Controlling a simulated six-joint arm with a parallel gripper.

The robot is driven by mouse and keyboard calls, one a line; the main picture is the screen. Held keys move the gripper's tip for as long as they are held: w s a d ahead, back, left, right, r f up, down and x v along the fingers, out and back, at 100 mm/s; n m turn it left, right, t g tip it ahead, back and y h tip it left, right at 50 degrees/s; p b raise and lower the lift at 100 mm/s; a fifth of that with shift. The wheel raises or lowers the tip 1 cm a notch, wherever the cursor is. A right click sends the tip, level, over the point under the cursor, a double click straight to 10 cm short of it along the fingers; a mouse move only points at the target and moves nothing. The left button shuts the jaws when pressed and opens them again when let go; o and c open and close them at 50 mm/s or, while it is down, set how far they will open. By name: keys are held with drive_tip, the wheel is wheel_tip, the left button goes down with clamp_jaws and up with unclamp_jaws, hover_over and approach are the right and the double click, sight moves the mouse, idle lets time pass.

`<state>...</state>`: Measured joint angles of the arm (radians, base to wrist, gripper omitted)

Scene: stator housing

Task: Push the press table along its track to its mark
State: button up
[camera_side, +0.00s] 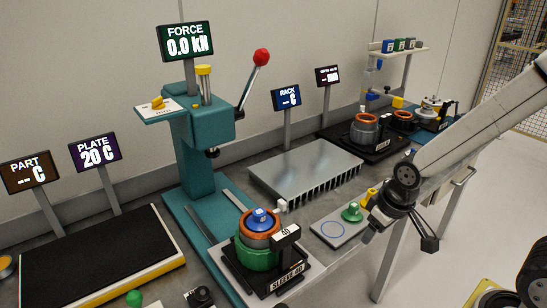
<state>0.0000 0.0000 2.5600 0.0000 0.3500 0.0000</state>
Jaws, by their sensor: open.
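The press table appears to be the black plate (236,272) in the front middle, in front of the teal press (190,150). It carries a green ring, an orange-rimmed part (260,238) with a blue top, and a block marked 40. Its front label reads SLEEVE 40. Pale track strips (240,203) run from under the press column towards the plate. I cannot make out the mark. My gripper (370,233) is open, to the right of the plate and apart from it, by the bench's front edge. Its fingers are small and partly hard to make out.
A grey finned rack (306,170) lies behind the plate. A grey pad (340,229) with a green knob (352,212) is close to my gripper. A black hot plate (95,255) is at left. The press lever (250,80) rises with a red ball. More fixtures stand at back right.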

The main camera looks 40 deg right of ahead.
idle(0.3)
drive_tip(key=o, duration=0.3)
drive_tip(key=shift+a, duration=0.1)
drive_tip(key=shift+o, duration=0.2)
drive_tip(key=w+a+f+n+g, duration=0.1)
drive_tip(key=a+n, duration=0.2)
drive_tip(key=a, duration=0.4)
drive_tip(key=w+a+f+n, duration=0.1)
drive_tip(key=a+n, duration=0.2)
drive_tip(key=a, duration=0.4)
drive_tip(key=w+a+f+n+g, duration=0.1)
drive_tip(key=a+n, duration=0.2)
drive_tip(key=a, duration=0.5)
drive_tip(key=shift+w+f+g, duration=0.2)
drive_tip(key=shift+w+g, duration=0.1)
drive_tip(key=shift+d, duration=0.1)
drive_tip(key=shift+f, duration=0.1)
drive_tip(key=shift+f, duration=3.8)
